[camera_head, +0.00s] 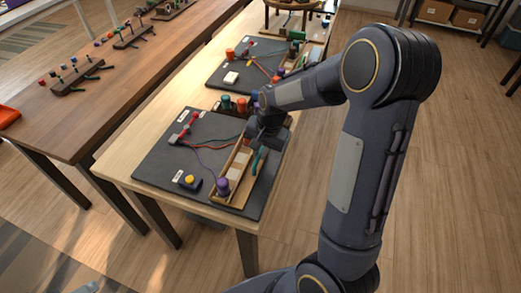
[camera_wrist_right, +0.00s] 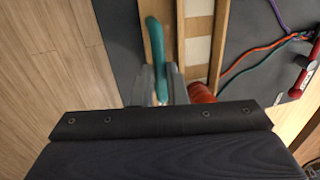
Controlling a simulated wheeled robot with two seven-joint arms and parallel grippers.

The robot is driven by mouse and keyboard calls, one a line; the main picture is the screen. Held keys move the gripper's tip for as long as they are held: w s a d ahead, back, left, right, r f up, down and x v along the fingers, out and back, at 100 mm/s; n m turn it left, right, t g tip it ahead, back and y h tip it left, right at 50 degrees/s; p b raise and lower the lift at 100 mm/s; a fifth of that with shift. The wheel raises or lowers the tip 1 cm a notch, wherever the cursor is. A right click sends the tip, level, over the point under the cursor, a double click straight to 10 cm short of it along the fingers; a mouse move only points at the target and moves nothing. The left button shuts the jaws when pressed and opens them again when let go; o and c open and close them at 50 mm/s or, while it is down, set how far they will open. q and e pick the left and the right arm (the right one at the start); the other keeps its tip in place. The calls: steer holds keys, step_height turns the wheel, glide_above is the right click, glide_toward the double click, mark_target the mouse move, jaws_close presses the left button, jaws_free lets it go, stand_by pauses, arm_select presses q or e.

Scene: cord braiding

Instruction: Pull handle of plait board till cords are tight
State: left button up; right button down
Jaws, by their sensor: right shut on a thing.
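The dark plait board (camera_head: 160,165) lies on the light wooden table. A red handle-like piece (camera_head: 184,128) with cords fixed to it is at the board's left, and shows at the right edge of the right wrist view (camera_wrist_right: 304,78). Purple, orange and teal cords run from it toward the wooden tray (camera_head: 235,172). My right gripper (camera_head: 262,130) is over the tray's far end. My left gripper is out of view.
Green and red spools (camera_head: 233,104) stand behind the gripper. A second board (camera_head: 235,70) lies farther back.

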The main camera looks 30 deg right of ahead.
steer(key=s+d, duration=0.3)
steer(key=shift+s+d, duration=0.15)
steer(key=shift+s, duration=0.15)
steer(key=c, duration=1.5)
jaws_free()
steer(key=shift+s, duration=0.15)
steer(key=shift+o, duration=0.2)
steer(key=shift+r, duration=0.1)
steer(key=shift+r, duration=0.25)
step_height(320, 180, up, 7)
steer(key=s+d, duration=0.1)
